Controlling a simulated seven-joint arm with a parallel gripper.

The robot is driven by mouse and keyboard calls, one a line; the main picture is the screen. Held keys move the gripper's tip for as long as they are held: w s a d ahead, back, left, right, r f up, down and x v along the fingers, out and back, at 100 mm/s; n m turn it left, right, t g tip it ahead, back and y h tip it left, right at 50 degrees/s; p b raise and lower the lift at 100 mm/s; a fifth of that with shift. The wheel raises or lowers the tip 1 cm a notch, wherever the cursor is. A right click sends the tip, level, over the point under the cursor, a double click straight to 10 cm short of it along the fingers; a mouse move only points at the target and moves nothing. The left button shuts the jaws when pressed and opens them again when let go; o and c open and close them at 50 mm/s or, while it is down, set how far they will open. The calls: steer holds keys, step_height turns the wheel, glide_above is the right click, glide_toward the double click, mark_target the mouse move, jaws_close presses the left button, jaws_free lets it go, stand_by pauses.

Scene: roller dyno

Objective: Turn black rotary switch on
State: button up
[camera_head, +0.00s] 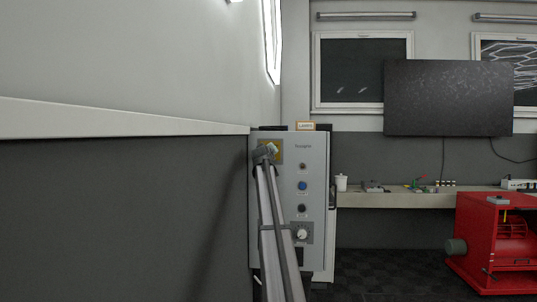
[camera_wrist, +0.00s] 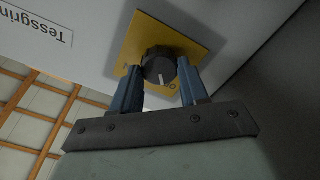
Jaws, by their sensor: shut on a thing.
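The black rotary switch (camera_wrist: 160,68) sits on a yellow square plate (camera_wrist: 189,43) on the cabinet front in the wrist view. A white mark on the knob points toward the bottom of that picture. My gripper (camera_wrist: 160,75) has its two blue fingers on either side of the knob and is shut on it. In the head view the yellow plate (camera_head: 277,146) shows at the upper left of the grey cabinet (camera_head: 318,165). My gripper (camera_head: 267,151) covers the knob there. Part of the plate's lettering is hidden by the fingers.
Lower on the cabinet are a blue button (camera_head: 302,186), a dark button (camera_head: 302,208) and a white knob (camera_head: 301,234). A grey wall (camera_head: 120,215) stands close on the left. A red machine (camera_head: 500,240) stands at the right, beside a bench (camera_head: 400,200) with small items.

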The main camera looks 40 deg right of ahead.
steer(key=shift+s+m, duration=0.1)
steer(key=shift+m, duration=8.2)
steer(key=o, duration=1.1)
steer(key=shift+c, duration=0.2)
steer(key=v, duration=1.3)
steer(key=shift+s+a, duration=0.2)
steer(key=shift+s, duration=0.05)
